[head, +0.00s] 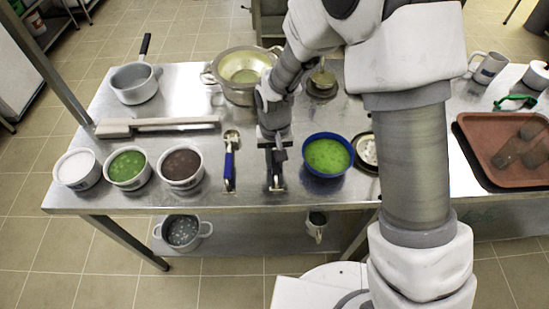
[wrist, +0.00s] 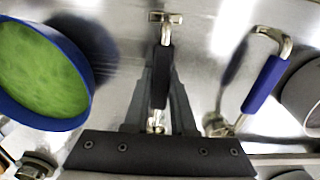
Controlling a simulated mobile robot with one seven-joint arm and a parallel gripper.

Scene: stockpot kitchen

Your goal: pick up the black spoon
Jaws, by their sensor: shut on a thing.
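The black spoon shows in the wrist view as a black handle (wrist: 164,65) with a metal tip at its upper end and some metal low between the fingers. My gripper (wrist: 162,100) is shut on this handle, one finger on each side. In the head view my gripper (head: 275,168) points down at the front middle of the steel table (head: 250,200). The spoon's metal end (head: 277,188) shows just below the fingers there, and the rest is hidden by my gripper. I cannot tell whether the spoon touches the table.
A blue-handled utensil (head: 229,165) lies left of my gripper, and a blue bowl of green food (head: 327,137) stands close right. Three white pots, one with dark contents (head: 181,185), stand further left. A large pot (head: 217,85) is behind. A brown tray (head: 480,125) is far right.

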